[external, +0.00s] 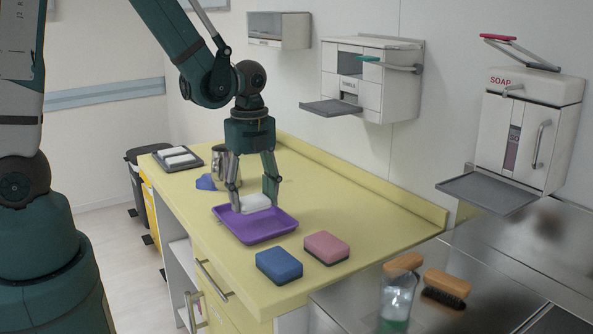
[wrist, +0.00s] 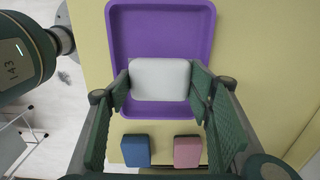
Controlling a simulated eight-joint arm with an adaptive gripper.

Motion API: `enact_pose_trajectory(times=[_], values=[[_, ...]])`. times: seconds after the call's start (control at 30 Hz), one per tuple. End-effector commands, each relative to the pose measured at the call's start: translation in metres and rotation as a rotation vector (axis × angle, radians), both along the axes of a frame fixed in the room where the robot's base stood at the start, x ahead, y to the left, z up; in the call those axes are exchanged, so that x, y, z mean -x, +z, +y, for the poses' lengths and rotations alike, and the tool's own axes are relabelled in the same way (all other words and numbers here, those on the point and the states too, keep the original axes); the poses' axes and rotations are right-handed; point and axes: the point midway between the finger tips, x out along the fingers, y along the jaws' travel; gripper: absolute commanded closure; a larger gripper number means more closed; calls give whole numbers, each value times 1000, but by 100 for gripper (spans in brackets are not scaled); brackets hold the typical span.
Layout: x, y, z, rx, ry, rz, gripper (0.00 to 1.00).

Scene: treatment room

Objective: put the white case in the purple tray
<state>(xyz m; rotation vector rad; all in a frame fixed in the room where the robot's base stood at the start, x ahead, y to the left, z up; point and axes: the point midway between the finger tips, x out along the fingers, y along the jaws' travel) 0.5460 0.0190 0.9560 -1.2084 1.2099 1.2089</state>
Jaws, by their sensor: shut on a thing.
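The white case (wrist: 160,80) is between the two fingers of my gripper (wrist: 162,90), which is shut on it. In the wrist view the case lies over the inside of the purple tray (wrist: 125,28). In the external view my gripper (external: 254,197) points down over the tray (external: 258,232), and the white case (external: 255,202) shows between its fingers near the tray's far side. I cannot tell whether the case touches the tray floor.
A blue sponge (external: 279,266) and a pink sponge (external: 326,247) lie in front and right of the tray. A dark tray with white items (external: 178,158), a blue item (external: 205,182) and a metal container (external: 219,160) are behind.

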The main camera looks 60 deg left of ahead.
Motion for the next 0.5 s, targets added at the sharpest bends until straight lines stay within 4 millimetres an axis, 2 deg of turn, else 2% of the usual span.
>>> enact_pose_trajectory(times=[0.3,0.5], values=[[0,-28,0,0,0,0,61],[0,-35,0,0,0,0,61]])
